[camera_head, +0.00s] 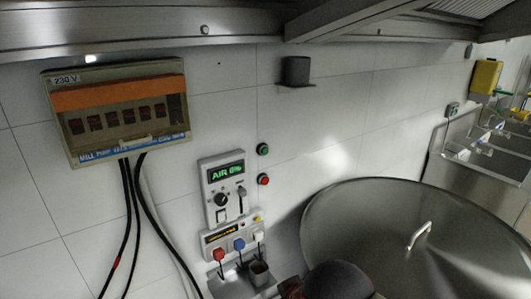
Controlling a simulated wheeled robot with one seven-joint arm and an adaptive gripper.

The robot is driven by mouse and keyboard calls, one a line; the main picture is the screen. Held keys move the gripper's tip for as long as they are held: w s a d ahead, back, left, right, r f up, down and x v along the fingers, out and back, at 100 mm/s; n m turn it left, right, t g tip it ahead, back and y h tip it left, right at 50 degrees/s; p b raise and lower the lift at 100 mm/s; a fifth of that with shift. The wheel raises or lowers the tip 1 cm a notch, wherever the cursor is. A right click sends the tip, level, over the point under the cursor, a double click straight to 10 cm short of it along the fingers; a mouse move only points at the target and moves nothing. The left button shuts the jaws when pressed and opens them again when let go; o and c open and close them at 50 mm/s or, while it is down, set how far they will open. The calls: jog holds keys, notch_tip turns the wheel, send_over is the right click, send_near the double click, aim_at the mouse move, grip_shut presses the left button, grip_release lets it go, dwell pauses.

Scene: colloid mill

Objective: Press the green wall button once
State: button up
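The green wall button (263,149) is a small round button in a dark ring on the white tiled wall, near the middle of the view. A red button (263,180) sits directly below it. The green button is unobstructed, and nothing touches it. I cannot make out my gripper or its fingertips. A dark rounded shape at the bottom edge may be part of my arm, but I cannot tell.
A control panel (222,172) with a lit "AIR" display is left of the buttons. A fuse box (120,152) with hanging cables is farther left. A large steel lid (385,215) fills the lower right. A dark bracket (296,70) juts out above. A sink (484,160) stands far right.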

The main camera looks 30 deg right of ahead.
jog(key=shift+c, duration=1.1)
